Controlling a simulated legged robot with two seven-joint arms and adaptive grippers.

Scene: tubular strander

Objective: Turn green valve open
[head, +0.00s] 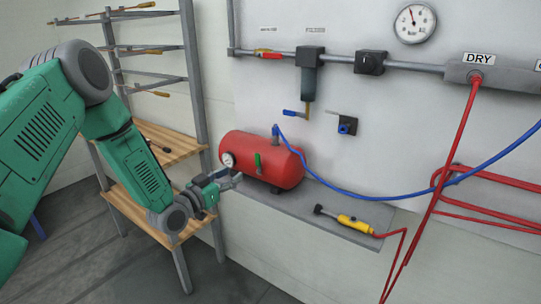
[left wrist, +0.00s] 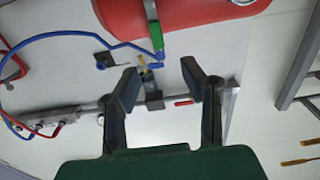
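The green valve (head: 258,162) is a small upright green handle on the front of the red tank (head: 285,160). In the left wrist view the green valve (left wrist: 154,30) shows against the red tank (left wrist: 190,14), beyond the fingertips and above the gap between them. My left gripper (head: 233,177) is just left of the valve and slightly lower, near the tank's gauge end. In the left wrist view my left gripper (left wrist: 158,78) has its two fingers spread with nothing held between them. It looks apart from the valve. My right gripper is not in view.
The tank stands on a grey wall shelf (head: 330,213). A yellow tool (head: 355,223) lies on it at the right. A gauge (head: 228,159) is on the tank's left end. A blue hose (head: 350,194) runs from the tank's top. A wooden-shelved rack (head: 165,145) stands left.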

